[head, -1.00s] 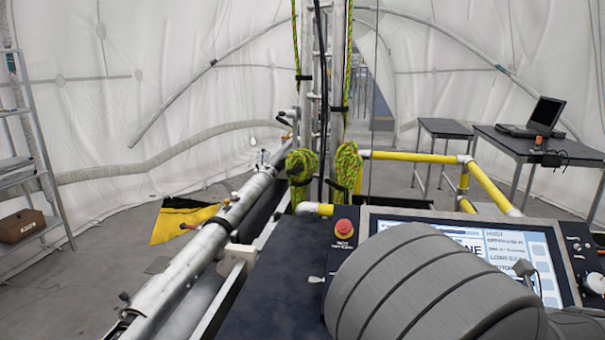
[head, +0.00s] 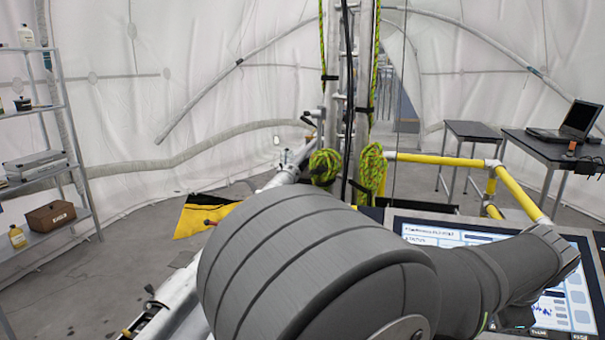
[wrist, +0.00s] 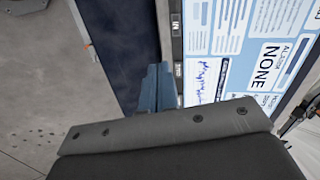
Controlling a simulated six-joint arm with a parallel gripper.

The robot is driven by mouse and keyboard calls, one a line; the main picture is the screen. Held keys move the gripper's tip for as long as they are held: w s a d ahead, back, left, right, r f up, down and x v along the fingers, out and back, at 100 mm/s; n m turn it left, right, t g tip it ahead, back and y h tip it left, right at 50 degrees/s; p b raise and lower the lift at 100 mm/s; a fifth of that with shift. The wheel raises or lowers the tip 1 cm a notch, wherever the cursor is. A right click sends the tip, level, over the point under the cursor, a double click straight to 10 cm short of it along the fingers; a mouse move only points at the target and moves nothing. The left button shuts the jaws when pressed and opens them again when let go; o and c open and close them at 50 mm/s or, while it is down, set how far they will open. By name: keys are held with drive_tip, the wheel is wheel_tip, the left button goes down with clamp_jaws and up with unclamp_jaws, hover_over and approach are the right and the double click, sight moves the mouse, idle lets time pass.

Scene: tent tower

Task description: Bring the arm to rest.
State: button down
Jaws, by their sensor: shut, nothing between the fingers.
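My arm shows in the head view as a large grey ribbed link in front of the console, with a thinner section reaching right across the screen. The fingertips cannot be made out in the head view. In the wrist view my gripper (wrist: 157,88) is seen from behind its dark housing, with its blue-grey fingers shut together and empty. They appear over the dark panel beside the left edge of the console screen (wrist: 235,50). The screen also shows in the head view (head: 420,232), partly hidden by my arm.
Yellow rails (head: 520,193) run behind the console. A table with a laptop (head: 575,122) stands at the right. A metal shelf (head: 75,150) with bottles and a brown box (head: 50,216) stands at the left. A mast with green rope coils (head: 372,168) rises in the middle.

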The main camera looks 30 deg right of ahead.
wheel_tip(320, 180, up, 7)
drive_tip(key=n+g+h, duration=0.3)
drive_tip(key=n, duration=0.5)
drive_tip(key=s+x, duration=0.1)
drive_tip(key=x, duration=1)
drive_tip(key=v, duration=0.7)
drive_tip(key=shift+w+a+r, duration=0.2)
drive_tip(key=shift+w+r, duration=0.15)
drive_tip(key=shift+w, duration=0.2)
